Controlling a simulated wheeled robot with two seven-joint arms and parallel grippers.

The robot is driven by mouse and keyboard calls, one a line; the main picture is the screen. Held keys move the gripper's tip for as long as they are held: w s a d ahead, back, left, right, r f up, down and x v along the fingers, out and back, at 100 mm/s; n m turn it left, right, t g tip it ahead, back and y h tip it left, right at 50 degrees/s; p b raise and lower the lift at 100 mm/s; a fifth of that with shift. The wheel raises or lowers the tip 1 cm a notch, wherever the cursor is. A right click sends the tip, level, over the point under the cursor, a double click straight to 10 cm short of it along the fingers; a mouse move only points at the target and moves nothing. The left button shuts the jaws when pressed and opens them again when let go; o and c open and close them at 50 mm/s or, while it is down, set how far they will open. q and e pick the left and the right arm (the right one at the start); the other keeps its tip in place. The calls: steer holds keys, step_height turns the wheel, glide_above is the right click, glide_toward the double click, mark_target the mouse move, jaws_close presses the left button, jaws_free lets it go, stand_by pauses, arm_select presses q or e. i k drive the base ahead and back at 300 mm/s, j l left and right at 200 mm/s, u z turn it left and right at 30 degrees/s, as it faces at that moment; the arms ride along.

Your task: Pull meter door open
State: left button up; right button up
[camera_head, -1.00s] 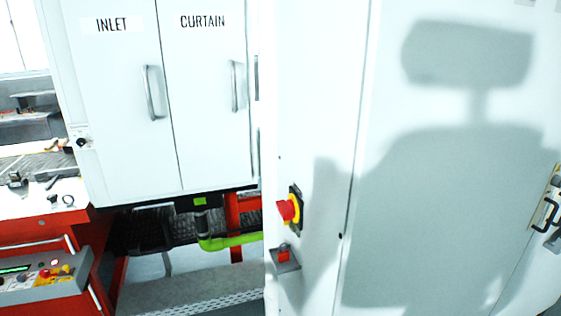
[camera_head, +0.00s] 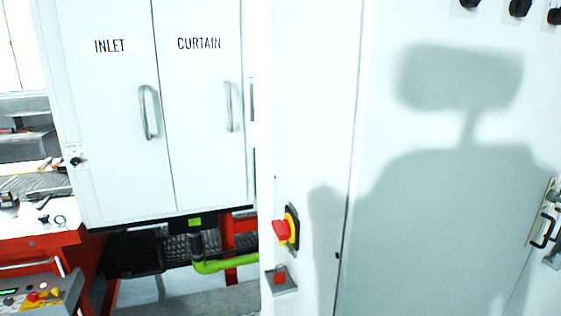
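No door labelled meter shows in the head view. A large white cabinet door (camera_head: 440,240) fills the right side, with my shadow on it, and it looks shut. A dark handle on a metal plate (camera_head: 546,222) sits at its right edge. To the left are two shut white doors, the INLET door (camera_head: 112,130) and the CURTAIN door (camera_head: 203,130), each with a vertical grey handle. Neither of my grippers is in view.
A red and yellow rotary switch (camera_head: 286,230) and a small red device on a bracket (camera_head: 280,279) stick out of the cabinet's side. Black knobs (camera_head: 520,8) are at the top right. A red workbench (camera_head: 35,245) and control panel (camera_head: 35,292) stand at the left.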

mark_target(457, 157)
steer(key=z, duration=0.75)
